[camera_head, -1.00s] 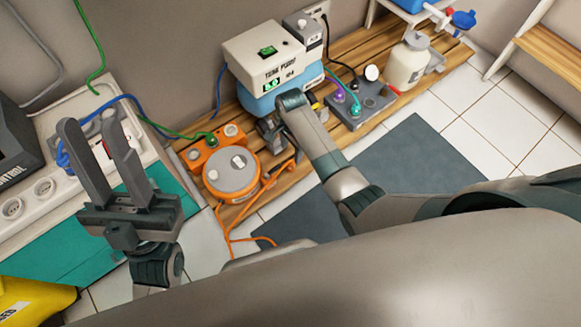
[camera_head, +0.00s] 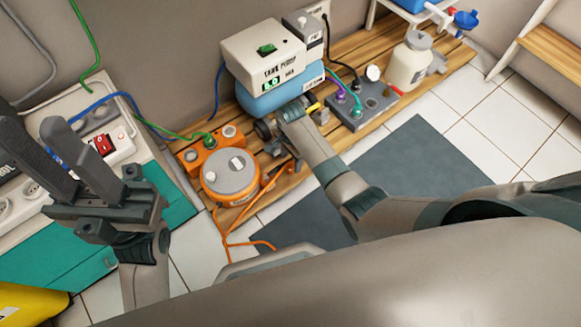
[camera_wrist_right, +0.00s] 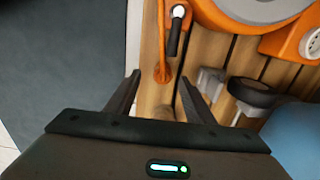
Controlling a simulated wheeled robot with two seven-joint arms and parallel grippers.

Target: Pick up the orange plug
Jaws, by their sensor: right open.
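An orange cord end that looks like the plug (camera_wrist_right: 162,70) lies on the wooden slats in the right wrist view, just beyond and between my right fingertips. In the head view the orange cord (camera_head: 276,178) runs beside the orange reel (camera_head: 229,178), and I cannot pick out the plug clearly there. My right gripper (camera_head: 272,142) is over the slats, right of the reel. It also shows in the right wrist view (camera_wrist_right: 160,80), open, with nothing held. My left gripper (camera_head: 32,118) is open and empty over the left counter.
A grey connector block (camera_head: 362,107) and a white jar (camera_head: 407,62) stand further right. A white power strip (camera_head: 112,148) with a red switch is at left. A dark mat (camera_head: 400,155) lies on the tiled floor.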

